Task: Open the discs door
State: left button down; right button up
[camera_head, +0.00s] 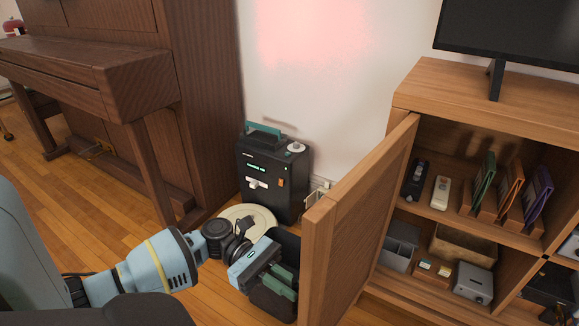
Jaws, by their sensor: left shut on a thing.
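The wooden discs door (362,210) with a woven panel stands swung out from the cabinet (480,100), its free edge toward me. My right gripper is out of view.
The open cabinet holds remotes, upright coloured sleeves (484,182), boxes and a small grey device (474,283). A black machine (272,170) and a cream round disc-like object (250,213) stand behind my left gripper. A piano (150,75) is at left.

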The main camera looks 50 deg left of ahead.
pick_arm(q)
jog(key=shift+w+a+r, duration=0.15)
jog(key=shift+w+a, duration=0.15)
jog(key=shift+w, duration=0.05)
jog(key=c, duration=1.5)
grip_release()
jog(key=shift+c, duration=0.2)
jog(key=shift+o, duration=0.2)
jog(key=shift+d, duration=0.15)
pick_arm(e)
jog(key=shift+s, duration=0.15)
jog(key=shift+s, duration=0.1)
pick_arm(q)
jog(key=shift+s, duration=0.1)
jog(key=s+a+p, duration=0.1)
jog(key=a, duration=0.6)
jog(key=shift+s+a, duration=0.2)
jog(key=shift+a, duration=0.2)
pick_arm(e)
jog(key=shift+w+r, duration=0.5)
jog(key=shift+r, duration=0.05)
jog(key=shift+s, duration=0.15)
